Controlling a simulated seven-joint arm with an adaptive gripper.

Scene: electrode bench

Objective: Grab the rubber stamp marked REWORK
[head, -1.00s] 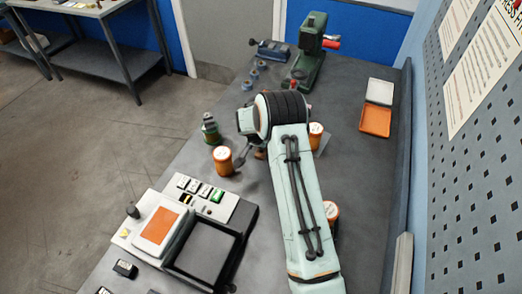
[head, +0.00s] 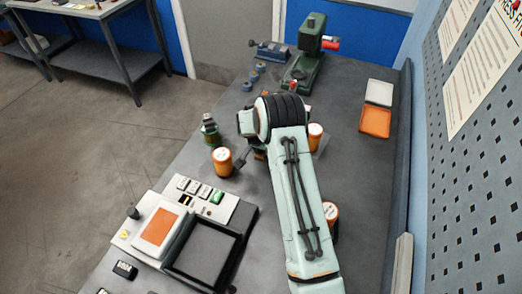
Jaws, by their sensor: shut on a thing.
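My gripper (head: 245,157) is mostly hidden behind my wrist, low over the middle of the bench. One dark finger shows just right of an orange cylinder with a white marked top (head: 222,161). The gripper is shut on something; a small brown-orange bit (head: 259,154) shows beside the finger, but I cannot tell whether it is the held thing. No marking reading REWORK can be made out. Similar orange cylinders stand right of my wrist (head: 315,136) and beside my forearm (head: 330,213); their lettering is too small to read.
A white panel with small labelled blocks (head: 218,202) and a black tray (head: 208,252) are at front left. A green press (head: 307,55) is at the back. White and orange trays (head: 376,121) lie at right, near the pegboard wall.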

